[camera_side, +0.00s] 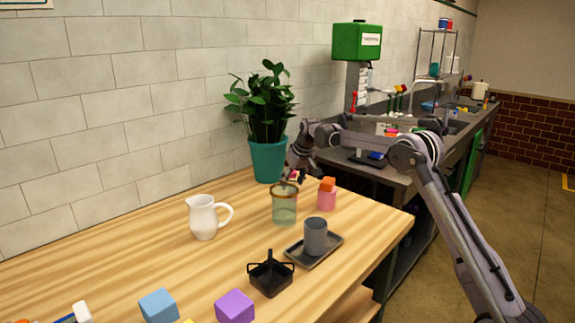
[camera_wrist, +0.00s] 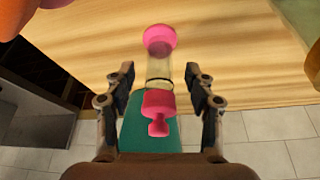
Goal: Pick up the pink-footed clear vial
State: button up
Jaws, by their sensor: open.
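The clear vial (camera_wrist: 158,69) shows in the wrist view, with a pink foot (camera_wrist: 160,40), a dark ring and a pink stopper (camera_wrist: 158,112). My gripper (camera_wrist: 160,78) is open. Its two fingers stand one on each side of the vial's ringed neck, with a visible gap on both sides. In the side view my gripper (camera_side: 296,168) is low over the far side of the wooden table, in front of the teal plant pot. The vial is mostly hidden there behind the glass jar and my gripper; only small pink bits show.
The green-tinted glass jar (camera_side: 284,206) and a pink cup (camera_side: 327,199) with an orange block are close by. The teal pot (camera_side: 266,160) stands behind. A white pitcher (camera_side: 204,219), a grey cup (camera_side: 315,237) on a tray and a black holder (camera_side: 270,276) are nearer the camera.

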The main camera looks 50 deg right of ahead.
jog(key=shift+x, duration=0.8)
jog(key=shift+c, duration=0.3)
grip_shut()
jog(key=shift+r, duration=0.1)
